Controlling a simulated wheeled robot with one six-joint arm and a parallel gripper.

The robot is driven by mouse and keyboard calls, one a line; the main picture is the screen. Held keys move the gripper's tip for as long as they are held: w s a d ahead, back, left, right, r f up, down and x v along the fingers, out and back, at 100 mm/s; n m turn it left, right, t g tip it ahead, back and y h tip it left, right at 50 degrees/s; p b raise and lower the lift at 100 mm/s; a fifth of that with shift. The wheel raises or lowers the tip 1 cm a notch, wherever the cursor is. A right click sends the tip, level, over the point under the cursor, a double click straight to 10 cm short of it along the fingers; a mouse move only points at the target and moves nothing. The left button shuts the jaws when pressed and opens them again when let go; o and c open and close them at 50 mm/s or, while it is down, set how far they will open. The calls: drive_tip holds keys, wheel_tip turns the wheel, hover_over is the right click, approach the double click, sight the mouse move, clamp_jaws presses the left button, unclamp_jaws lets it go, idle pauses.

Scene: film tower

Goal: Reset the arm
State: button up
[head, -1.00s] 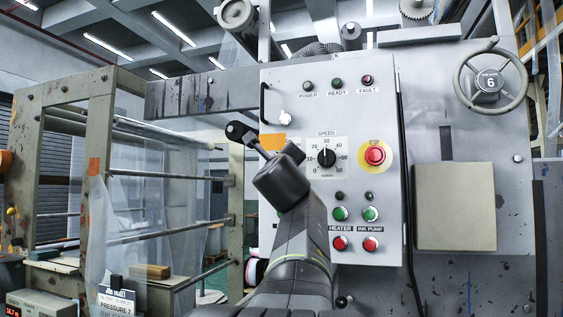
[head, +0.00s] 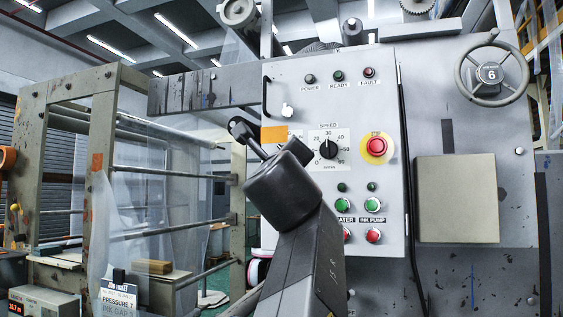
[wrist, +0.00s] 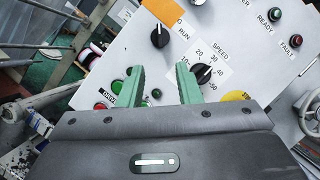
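My gripper (wrist: 161,80) shows in the wrist view with its two green fingers apart and nothing between them. It faces the grey control panel, which is tilted in that view. The speed dial (wrist: 203,73) appears beside the right finger, and a black knob marked RUN (wrist: 159,36) is above the gap. I cannot tell the distance from the fingers to the panel. In the head view my dark arm rises in front of the panel (head: 288,94) and covers part of its lower left. I cannot make out the fingers there.
The panel carries a red stop button (head: 376,146), green buttons (head: 343,205) and red buttons (head: 373,236). A handwheel (head: 491,74) and a beige box (head: 457,199) are to the right. A roller frame (head: 102,150) with clear film stands at the left.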

drive_tip(key=shift+s+f, duration=0.1)
drive_tip(key=shift+s, duration=0.1)
drive_tip(key=p+x, duration=0.2)
drive_tip(key=x, duration=1.2)
drive_tip(key=shift+p, duration=0.4)
drive_tip(key=shift+s, duration=0.2)
drive_tip(key=b+v, duration=0.3)
drive_tip(key=v, duration=1.1)
drive_tip(key=w+r+m+h+p, duration=0.1)
drive_tip(key=w+r+m+p, duration=0.2)
drive_tip(key=w, duration=1.1)
drive_tip(key=shift+r+t, duration=0.3)
drive_tip(key=shift+s+d+m+h, duration=0.1)
drive_tip(key=shift+m+h, duration=0.2)
drive_tip(key=shift+h, duration=0.1)
